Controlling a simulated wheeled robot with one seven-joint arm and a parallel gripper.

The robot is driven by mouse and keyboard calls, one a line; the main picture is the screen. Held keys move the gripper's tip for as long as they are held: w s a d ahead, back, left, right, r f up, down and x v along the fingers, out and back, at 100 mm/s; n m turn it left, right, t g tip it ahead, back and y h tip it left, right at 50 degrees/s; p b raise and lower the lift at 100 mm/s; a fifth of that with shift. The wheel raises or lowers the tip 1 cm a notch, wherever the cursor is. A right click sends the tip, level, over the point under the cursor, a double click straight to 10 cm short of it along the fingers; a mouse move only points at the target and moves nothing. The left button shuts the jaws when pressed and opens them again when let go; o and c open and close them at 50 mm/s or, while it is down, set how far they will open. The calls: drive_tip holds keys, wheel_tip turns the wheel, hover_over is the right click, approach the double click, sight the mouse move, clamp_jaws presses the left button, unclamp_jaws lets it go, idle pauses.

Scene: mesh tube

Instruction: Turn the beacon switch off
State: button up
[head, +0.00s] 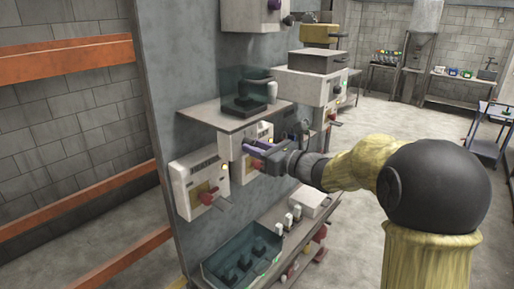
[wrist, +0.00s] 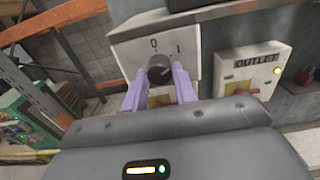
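In the wrist view a white box with a dark round knob (wrist: 158,70) has the marks 0 and I above it. No name label shows on it, so I cannot tell if it is the beacon switch. The purple fingers of my gripper (wrist: 158,82) are apart, one on each side of the knob; I cannot tell whether they touch it. The knob's exact setting is unclear. In the head view my gripper (head: 257,149) reaches to the panel below a small shelf, and its fingers hide part of the box there.
An outlet box (wrist: 252,76) with a lit amber lamp and red handle is to the right in the wrist view. In the head view a shelf (head: 222,121) with a dark glassy case stands above my gripper. A white box (head: 198,172) with a red handle is at left.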

drive_tip(key=shift+f+n+b, duration=0.15)
drive_tip(key=shift+n+b, duration=0.15)
drive_tip(key=shift+b, duration=0.5)
drive_tip(key=n+b, duration=1.1)
drive_tip(key=b, duration=0.9)
drive_tip(key=shift+d, duration=0.1)
drive_tip(key=shift+r+n, duration=0.2)
drive_tip(key=shift+n, duration=0.1)
drive_tip(key=o, duration=1)
drive_tip(key=shift+c, duration=0.2)
